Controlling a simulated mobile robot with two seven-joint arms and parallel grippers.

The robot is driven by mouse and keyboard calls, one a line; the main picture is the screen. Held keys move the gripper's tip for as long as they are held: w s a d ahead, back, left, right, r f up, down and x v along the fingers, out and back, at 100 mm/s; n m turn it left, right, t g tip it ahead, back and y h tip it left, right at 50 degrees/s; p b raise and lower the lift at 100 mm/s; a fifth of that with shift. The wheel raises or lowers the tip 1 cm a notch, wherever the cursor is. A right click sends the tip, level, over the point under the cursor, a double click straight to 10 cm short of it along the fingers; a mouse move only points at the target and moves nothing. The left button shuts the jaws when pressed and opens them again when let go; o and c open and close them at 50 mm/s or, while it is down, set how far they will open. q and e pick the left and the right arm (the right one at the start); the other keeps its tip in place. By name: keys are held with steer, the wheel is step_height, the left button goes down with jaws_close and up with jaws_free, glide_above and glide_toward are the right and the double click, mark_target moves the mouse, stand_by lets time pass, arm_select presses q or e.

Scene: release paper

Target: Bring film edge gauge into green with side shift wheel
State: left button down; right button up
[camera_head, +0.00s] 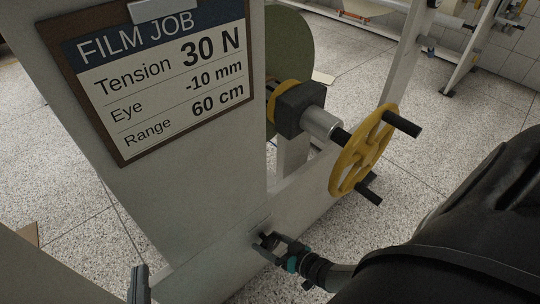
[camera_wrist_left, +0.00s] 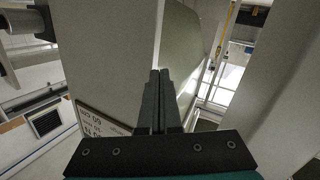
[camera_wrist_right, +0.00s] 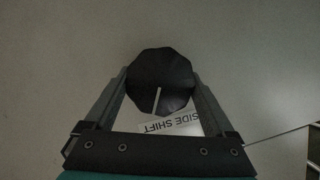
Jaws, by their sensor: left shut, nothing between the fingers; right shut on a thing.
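The side shift wheel (camera_wrist_right: 160,75) is a dark faceted knob with a white pointer line, on a grey panel in the right wrist view. A white label reading SIDE SHIFT (camera_wrist_right: 172,124) is beside it, partly covered. My right gripper (camera_head: 267,242) is low on the machine frame in the head view, with its fingers on both sides of the knob, shut on it. My left gripper (camera_head: 139,270) is at the bottom left of the head view, its fingers together and empty in the left wrist view (camera_wrist_left: 158,75). I cannot make out a film edge gauge in any view.
A job sheet (camera_head: 165,80) on the grey machine column reads Tension 30 N, Eye -10 mm, Range 60 cm. A yellow handwheel (camera_head: 343,166) with black handles stands above and right of my right gripper. The speckled floor (camera_head: 420,140) beyond is mostly clear.

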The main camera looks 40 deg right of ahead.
steer(key=o, duration=1.1)
steer(key=shift+p+v, duration=0.6)
steer(key=shift+v, duration=0.55)
steer(key=shift+p+v, duration=0.55)
steer(key=shift+v, duration=0.8)
steer(key=shift+p+v, duration=0.45)
steer(key=shift+v, duration=0.65)
arm_select(q)
steer(key=s+a+f+g+y+p, duration=0.2)
steer(key=a+g+y, duration=0.3)
steer(key=a+g, duration=0.4)
steer(key=shift+s+f+m+g, duration=0.3)
steer(key=shift+s+f+g, duration=0.15)
steer(key=shift+f, duration=0.1)
arm_select(e)
glide_toward(274, 245)
steer(key=shift+v, duration=1.85)
